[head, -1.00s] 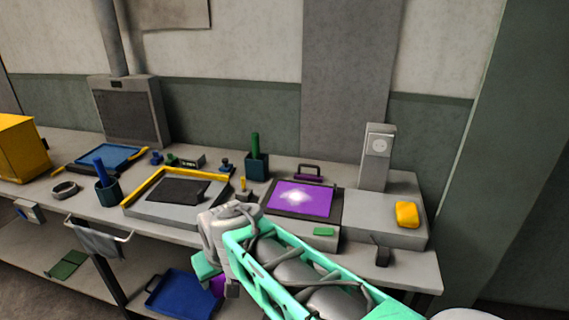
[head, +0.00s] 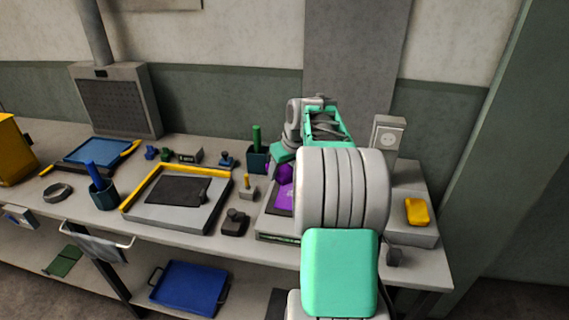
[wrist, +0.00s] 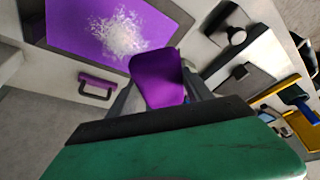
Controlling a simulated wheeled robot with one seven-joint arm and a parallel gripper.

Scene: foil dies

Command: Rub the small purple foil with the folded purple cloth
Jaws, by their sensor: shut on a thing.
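The small purple foil (head: 283,198) lies in its frame on the bench, partly hidden behind my arm in the head view. The wrist view shows more of the foil (wrist: 75,30), with a white, speckled patch on it. My gripper (wrist: 160,92) is shut on the folded purple cloth (wrist: 158,70), which sticks out between the fingers. In the head view the cloth (head: 285,173) is at the far part of the foil, below my gripper (head: 284,160). The cloth overlaps the foil's edge in the wrist view; I cannot tell whether they touch.
A dark teal cup with a green stick (head: 257,158) stands close left of my gripper. A yellow-edged tray (head: 170,215) lies further left. A grey post (head: 388,135) and a yellow block (head: 417,211) are at the right.

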